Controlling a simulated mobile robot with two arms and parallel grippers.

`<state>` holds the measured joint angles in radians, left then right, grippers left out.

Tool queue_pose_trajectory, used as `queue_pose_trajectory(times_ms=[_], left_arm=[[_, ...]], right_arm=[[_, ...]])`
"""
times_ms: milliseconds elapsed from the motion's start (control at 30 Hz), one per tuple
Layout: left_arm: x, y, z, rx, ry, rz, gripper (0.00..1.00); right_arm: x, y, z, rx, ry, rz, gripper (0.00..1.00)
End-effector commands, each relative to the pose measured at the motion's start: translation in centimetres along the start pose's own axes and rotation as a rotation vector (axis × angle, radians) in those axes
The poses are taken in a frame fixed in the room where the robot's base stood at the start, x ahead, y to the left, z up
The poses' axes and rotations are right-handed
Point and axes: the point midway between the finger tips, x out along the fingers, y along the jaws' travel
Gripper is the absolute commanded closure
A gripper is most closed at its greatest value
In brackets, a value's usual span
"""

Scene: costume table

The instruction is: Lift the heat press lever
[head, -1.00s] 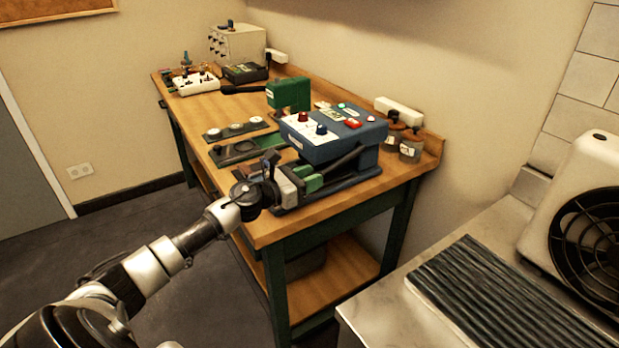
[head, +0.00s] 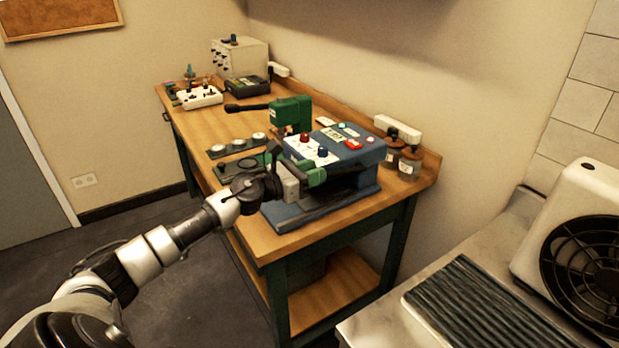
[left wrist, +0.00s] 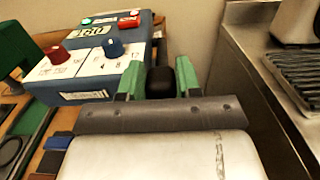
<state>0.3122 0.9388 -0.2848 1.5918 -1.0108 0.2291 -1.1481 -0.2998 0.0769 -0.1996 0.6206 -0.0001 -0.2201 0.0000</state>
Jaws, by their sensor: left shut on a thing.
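The heat press (head: 350,150) is a blue machine with a red and a blue knob, near the front end of the wooden table. Its body also shows at the left of the left wrist view (left wrist: 95,75). My left gripper (head: 314,178) has green fingers and is beside the press's near side. It is shut on the black end of the heat press lever (head: 346,167), which runs back along the press roughly level, above the blue base. In the left wrist view the dark lever end (left wrist: 162,82) sits between the green fingers. My right gripper is not in view.
A green press (head: 290,112) with a black handle stands behind. A tray with several white discs (head: 258,138) lies left of it. Brown-lidded jars (head: 410,162) stand at the right edge. A counter with a ribbed black mat (head: 485,310) and a fan unit is at right.

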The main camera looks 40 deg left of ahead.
Motion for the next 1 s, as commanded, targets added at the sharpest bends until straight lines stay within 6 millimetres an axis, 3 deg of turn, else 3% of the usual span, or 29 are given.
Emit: queue_pose_trajectory(times_ms=[33, 400, 1000], left_arm=[[0.3, 0.2, 1.9, 0.004, -0.013, 0.004, 1.0], [1.4, 0.2, 4.9, 0.001, -0.015, 0.007, 1.0], [2.1, 0.1, 5.3, 0.001, -0.011, 0.005, 1.0]], right_arm=[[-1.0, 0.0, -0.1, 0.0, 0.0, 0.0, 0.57], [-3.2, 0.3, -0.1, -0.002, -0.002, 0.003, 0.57], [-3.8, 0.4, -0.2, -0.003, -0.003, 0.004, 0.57]])
